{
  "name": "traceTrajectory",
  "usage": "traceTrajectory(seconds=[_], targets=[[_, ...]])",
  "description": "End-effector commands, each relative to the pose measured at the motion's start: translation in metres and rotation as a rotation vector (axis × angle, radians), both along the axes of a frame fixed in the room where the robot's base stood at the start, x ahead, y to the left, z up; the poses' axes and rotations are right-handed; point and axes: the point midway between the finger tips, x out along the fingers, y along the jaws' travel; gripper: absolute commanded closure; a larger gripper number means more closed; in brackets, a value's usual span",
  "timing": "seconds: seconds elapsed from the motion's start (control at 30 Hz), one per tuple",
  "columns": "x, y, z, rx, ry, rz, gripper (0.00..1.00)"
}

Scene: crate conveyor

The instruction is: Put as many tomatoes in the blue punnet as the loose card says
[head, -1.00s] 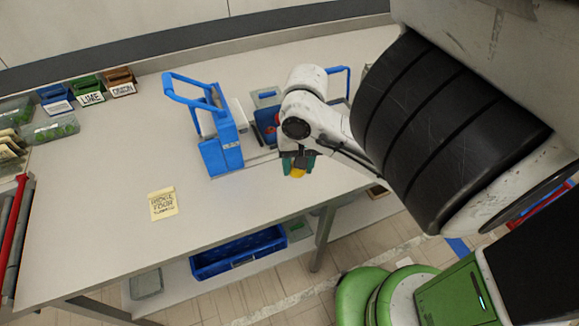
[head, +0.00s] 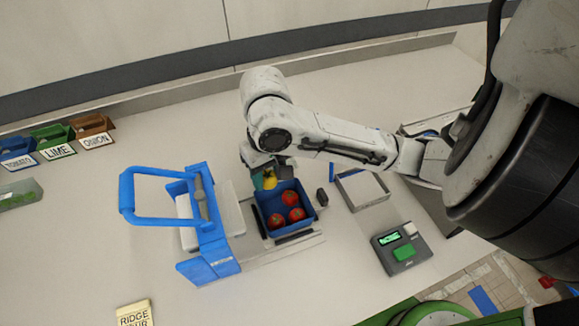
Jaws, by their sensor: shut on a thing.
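The blue punnet (head: 312,208) stands on the plate of the blue-handled machine in the head view. Three red tomatoes (head: 290,198) show inside it. My gripper (head: 265,178) is at the punnet's far left corner, shut on a small yellow thing (head: 270,180). The yellow thing is partly hidden by the gripper, and I cannot tell whether it is over the rim or behind it. The loose card (head: 134,313) lies on the table at the bottom left, cut off by the frame. It reads "RIDGE", with "OUR" visible below.
The blue-handled machine (head: 213,240) stands left of the punnet. A shallow open tray (head: 362,205) and a grey box with a green button (head: 403,252) lie to the right. Labelled bins for tomato (head: 17,150), lime (head: 54,140) and onion (head: 92,128) stand far left.

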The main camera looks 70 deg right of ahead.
Motion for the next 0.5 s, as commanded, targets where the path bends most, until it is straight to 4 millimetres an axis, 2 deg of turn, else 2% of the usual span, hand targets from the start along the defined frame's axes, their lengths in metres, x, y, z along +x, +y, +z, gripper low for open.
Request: traceTrajectory(seconds=[0.23,0.5], targets=[[0.005,0.005,-0.006,0.001,0.000,0.023,0.84],[0.005,0.005,-0.032,0.001,0.002,0.022,0.84]])
